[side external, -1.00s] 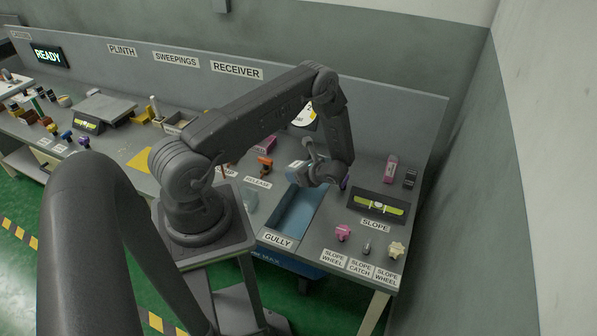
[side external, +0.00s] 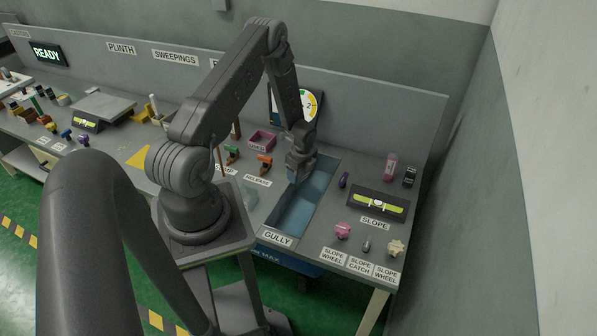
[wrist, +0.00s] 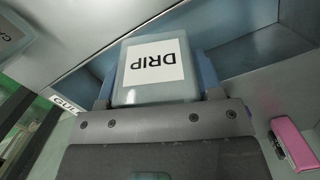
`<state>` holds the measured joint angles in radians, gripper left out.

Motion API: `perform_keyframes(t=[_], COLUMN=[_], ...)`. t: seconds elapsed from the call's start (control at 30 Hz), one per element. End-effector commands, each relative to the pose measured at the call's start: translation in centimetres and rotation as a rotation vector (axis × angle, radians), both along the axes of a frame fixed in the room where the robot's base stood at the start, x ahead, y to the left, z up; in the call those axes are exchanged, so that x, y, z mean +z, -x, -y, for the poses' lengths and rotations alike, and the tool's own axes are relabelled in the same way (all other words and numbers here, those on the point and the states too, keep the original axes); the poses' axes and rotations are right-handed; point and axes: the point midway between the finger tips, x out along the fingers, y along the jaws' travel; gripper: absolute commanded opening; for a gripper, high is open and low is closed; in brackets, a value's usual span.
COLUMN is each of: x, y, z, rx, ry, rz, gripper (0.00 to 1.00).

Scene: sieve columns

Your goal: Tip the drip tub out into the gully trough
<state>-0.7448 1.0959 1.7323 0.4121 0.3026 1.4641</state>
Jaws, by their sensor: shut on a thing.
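The drip tub (wrist: 165,85) is a pale grey-blue, semi-clear tub with a white DRIP label that reads upside down in the wrist view. My gripper (wrist: 157,88) is shut on it, with a blue finger on each side. In the side view my gripper (side external: 299,168) points down over the back part of the gully trough (side external: 292,212), and the tub is mostly hidden there. The trough is a long blue channel sunk in the bench with a GULLY label at its front. The tub's inside does not show, so I cannot tell whether it holds anything.
A slope level (side external: 378,203), pink knob (side external: 342,231) and pale knob (side external: 396,248) stand right of the trough. A purple item (side external: 343,180) lies near its right edge. Orange (side external: 265,160) and green (side external: 231,153) handles and a magenta tray (side external: 262,140) are to the left. A dial stands behind.

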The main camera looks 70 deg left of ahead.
Motion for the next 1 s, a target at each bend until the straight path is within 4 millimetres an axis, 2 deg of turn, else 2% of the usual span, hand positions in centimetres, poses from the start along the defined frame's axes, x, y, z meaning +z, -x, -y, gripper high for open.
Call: perform_keyframes(t=[0.6,1.0], x=[0.07,0.09], y=[-0.12,-0.22], z=[0.29,0.34], rx=[0.002,-0.001], ry=[0.199,0.244], rz=[0.095,0.122], gripper=[0.36,0.36])
